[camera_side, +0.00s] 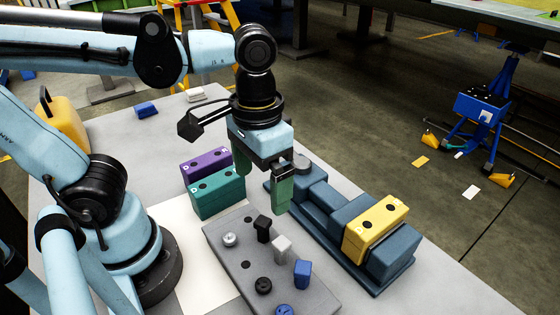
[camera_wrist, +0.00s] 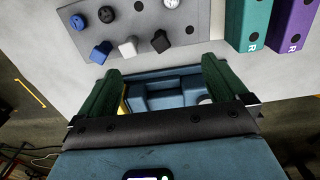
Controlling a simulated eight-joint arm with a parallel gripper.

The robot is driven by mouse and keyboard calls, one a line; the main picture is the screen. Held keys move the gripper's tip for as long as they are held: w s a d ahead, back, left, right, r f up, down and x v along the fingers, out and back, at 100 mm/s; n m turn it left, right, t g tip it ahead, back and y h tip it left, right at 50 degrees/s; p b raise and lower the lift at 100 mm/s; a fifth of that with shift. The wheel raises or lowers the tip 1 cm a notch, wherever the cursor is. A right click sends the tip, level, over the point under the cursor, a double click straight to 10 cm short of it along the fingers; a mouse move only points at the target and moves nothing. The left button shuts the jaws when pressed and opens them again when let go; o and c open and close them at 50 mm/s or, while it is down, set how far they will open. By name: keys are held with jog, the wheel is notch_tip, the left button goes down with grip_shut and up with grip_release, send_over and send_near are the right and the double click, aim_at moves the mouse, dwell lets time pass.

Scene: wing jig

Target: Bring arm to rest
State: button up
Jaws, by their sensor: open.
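My gripper (camera_side: 262,185) hangs from the light blue arm above the table in the side view, with its green fingers apart and nothing between them. In the wrist view my gripper (camera_wrist: 158,82) is also open, over part of the blue jig. The dark blue jig (camera_side: 318,205) lies on the table, right of the gripper. A yellow block (camera_side: 375,228) sits across the jig near its front end. A purple block (camera_side: 206,165) and a teal block (camera_side: 217,196) stand side by side on the table, left of the gripper.
A grey plate (camera_side: 225,240) bears black, white and blue pegs and a silver knob. A small blue block (camera_side: 146,110) and a white piece (camera_side: 195,95) lie at the table's back. A yellow case (camera_side: 65,130) stands behind my base. A blue stand (camera_side: 485,110) is on the floor.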

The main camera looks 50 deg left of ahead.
jog(key=shift+f, duration=1.45)
jog(key=shift+r, duration=0.1)
